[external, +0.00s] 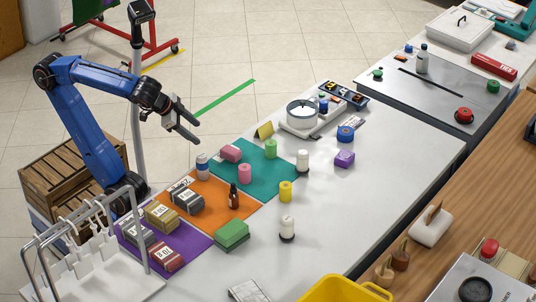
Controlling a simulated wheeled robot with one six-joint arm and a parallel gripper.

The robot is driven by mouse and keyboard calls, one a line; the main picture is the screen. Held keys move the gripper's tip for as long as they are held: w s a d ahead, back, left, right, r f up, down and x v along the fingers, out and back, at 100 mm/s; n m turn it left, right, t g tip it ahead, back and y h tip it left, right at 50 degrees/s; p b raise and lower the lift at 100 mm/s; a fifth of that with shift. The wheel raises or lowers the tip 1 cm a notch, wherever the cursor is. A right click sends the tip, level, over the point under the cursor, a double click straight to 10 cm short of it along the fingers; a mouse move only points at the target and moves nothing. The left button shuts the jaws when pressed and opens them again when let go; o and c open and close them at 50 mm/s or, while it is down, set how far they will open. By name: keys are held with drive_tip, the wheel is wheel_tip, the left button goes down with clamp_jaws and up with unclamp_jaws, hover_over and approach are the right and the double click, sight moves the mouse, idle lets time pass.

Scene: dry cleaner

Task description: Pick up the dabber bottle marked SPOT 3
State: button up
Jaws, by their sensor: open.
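Several small bottles stand on the white table, and no SPOT 3 label is readable on any of them. One white bottle with a dark base (302,161) is at the teal mat's right edge. Another white bottle with a dark base (288,228) stands nearer the front on bare table. A blue-and-white bottle (202,165) is near the orange mat's upper left corner. A dark brown bottle (234,196) stands on the orange mat. My gripper (197,133) is open and empty, raised at the table's far left side, apart from all the bottles.
Labelled bundles (187,201) lie on the orange mat (258,207) and purple mat (200,244). Pink and green rolls sit on the teal mat (285,178). A hanger rack (110,262) stands front left and a yellow basket (330,285) in front.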

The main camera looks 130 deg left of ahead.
drive_tip(key=w+d+r+n+h, duration=0.15)
drive_tip(key=w+r, duration=0.25)
drive_tip(key=w, duration=0.4)
drive_tip(key=w+r+n+g+h, duration=0.1)
drive_tip(key=w+r+n, duration=0.1)
drive_tip(key=w+r, duration=0.4)
drive_tip(key=w+d+r+n+h, duration=0.1)
drive_tip(key=w+r, duration=0.2)
drive_tip(key=w, duration=0.6)
drive_tip(key=n+g+h, duration=0.2)
drive_tip(key=n+h, duration=0.1)
drive_tip(key=n, duration=0.1)
hover_over(287, 218)
drive_tip(key=f, duration=1.3)
drive_tip(key=shift+s+a, duration=0.1)
drive_tip(key=shift+a, duration=0.25)
drive_tip(key=shift+d+f, duration=0.15)
drive_tip(key=shift+f, duration=1.2)
drive_tip(key=shift+d+f, duration=0.1)
drive_tip(key=shift+f, duration=1.25)
drive_tip(key=c, duration=1.2)
